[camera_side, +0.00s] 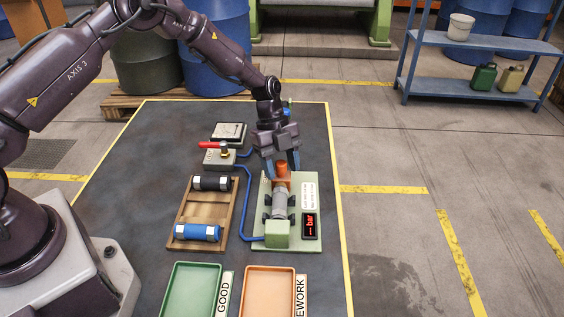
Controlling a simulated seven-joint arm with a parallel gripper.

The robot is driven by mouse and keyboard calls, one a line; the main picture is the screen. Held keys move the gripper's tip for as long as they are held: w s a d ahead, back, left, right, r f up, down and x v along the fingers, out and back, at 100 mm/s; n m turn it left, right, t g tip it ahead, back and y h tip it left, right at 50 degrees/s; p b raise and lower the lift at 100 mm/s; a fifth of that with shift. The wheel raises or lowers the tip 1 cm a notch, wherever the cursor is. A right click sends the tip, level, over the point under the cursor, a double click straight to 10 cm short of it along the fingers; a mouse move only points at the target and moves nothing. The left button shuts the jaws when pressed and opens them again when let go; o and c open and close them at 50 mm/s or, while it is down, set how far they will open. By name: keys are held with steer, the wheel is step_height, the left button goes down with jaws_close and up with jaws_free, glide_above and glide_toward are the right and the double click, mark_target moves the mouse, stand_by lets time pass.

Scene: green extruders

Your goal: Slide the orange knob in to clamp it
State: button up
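The orange knob (282,168) stands at the far end of the pale green test fixture (305,240), on an orange slide piece. A grey cylinder (280,203) lies in the fixture between the orange piece and a green block (277,234) at the near end. My gripper (281,170) points down at the knob, with its grey-blue fingers on either side of it. Whether the fingers touch the knob is too small to tell.
A wooden rack (206,212) left of the fixture holds a black cylinder (212,183) and a blue cylinder (198,232). A valve box with a red lever (213,146) stands behind, its blue hose running to the fixture. Green (192,267) and orange (268,268) trays lie in front.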

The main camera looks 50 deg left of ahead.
steer(key=shift+s+a+f, duration=0.1)
steer(key=shift+r, duration=4.4)
